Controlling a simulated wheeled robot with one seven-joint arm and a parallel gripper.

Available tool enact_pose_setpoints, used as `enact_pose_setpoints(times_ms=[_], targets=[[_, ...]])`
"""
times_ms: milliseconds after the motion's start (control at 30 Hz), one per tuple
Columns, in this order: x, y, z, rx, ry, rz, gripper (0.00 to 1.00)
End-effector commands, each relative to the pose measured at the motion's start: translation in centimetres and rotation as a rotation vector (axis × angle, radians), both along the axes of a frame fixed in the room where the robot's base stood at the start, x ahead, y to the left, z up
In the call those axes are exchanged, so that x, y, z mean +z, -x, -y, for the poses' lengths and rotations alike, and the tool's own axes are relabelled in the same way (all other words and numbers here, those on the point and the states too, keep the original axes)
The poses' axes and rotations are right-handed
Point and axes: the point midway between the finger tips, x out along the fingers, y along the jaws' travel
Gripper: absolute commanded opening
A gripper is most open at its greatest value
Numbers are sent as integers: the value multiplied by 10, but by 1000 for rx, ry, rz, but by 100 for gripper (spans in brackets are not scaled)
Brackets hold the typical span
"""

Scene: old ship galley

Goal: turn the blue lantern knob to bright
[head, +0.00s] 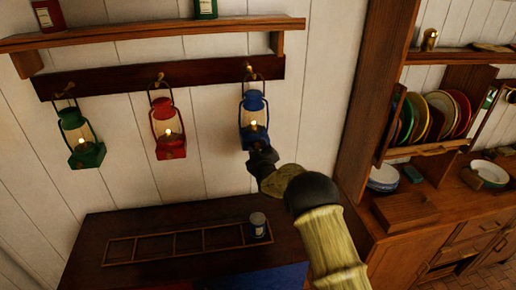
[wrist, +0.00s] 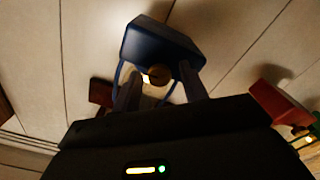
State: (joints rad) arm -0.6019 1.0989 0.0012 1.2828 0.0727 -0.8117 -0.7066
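The blue lantern (head: 254,135) hangs from a peg, the rightmost of three lanterns, with a small flame lit inside. In the wrist view the blue lantern (wrist: 160,42) appears upside down. My gripper (head: 262,152) is at the lower front of the lantern in the head view. In the wrist view my gripper (wrist: 158,88) has its two fingers apart, with the flame showing between them. I cannot tell whether a finger touches the knob.
A red lantern (head: 169,138) and a green lantern (head: 82,140) hang to the left, both lit. A shelf (head: 150,29) runs above. Below is a dark table (head: 110,225) with a divided wooden frame (head: 188,243) and a small jar (head: 258,222). A plate rack (head: 436,150) stands right.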

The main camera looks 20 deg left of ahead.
Motion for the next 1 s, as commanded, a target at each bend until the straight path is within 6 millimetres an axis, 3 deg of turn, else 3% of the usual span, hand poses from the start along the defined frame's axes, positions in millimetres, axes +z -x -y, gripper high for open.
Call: enact_pose_setpoints(times_ms=[33, 200, 667, 1000], targets=[[0, 0, 0, 0, 0, 0, 33], [0, 0, 0, 0, 0, 0, 2], [-2, 0, 0, 0, -47, -25, 2], [-6, 0, 1, -1, -196, -115, 2]])
